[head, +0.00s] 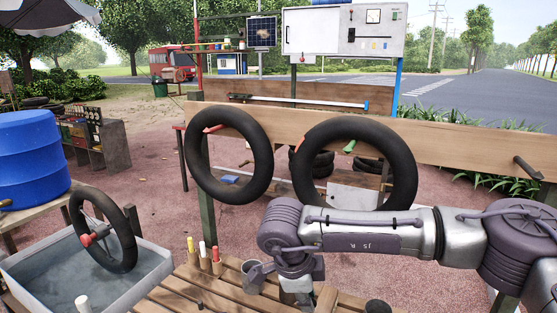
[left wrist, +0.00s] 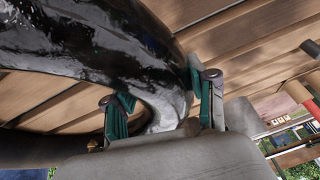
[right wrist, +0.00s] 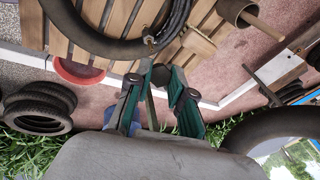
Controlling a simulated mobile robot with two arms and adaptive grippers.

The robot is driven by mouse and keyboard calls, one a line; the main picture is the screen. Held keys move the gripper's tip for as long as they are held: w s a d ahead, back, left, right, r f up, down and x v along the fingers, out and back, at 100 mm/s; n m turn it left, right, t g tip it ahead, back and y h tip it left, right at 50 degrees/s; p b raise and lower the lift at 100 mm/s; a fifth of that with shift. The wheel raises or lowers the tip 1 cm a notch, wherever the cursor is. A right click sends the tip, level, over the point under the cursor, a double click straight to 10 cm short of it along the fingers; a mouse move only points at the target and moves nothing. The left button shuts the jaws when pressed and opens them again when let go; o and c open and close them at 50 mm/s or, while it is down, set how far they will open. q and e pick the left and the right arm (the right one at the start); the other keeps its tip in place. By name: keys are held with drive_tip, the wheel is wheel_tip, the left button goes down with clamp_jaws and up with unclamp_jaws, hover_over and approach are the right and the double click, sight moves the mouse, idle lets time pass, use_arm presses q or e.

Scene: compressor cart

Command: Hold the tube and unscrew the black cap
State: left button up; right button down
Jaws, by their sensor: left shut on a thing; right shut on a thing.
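The black inner tube (left wrist: 95,55) is glossy and fills much of the left wrist view. My left gripper (left wrist: 155,95) has its green-padded fingers on both sides of it and is shut on it. In the right wrist view the tube (right wrist: 85,38) curves above the slatted table, with a small valve end (right wrist: 150,40) at its edge. My right gripper (right wrist: 161,80) is shut on the small black cap (right wrist: 161,74), just below the valve end. Whether cap and valve still touch is unclear. In the head view my right gripper (head: 290,286) is low over the table; the left gripper is not seen.
The slatted wooden table (head: 185,292) holds a metal cup (head: 251,277) and marker-like sticks (head: 203,252). A water tub (head: 40,285) with a wheel (head: 103,231) stands left. Two tires (head: 232,117) hang on a plank behind my right arm. A red bowl (right wrist: 78,73) shows in the right wrist view.

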use_arm(q)
drive_tip(key=o, duration=1.5)
drive_tip(key=shift+r, duration=0.1)
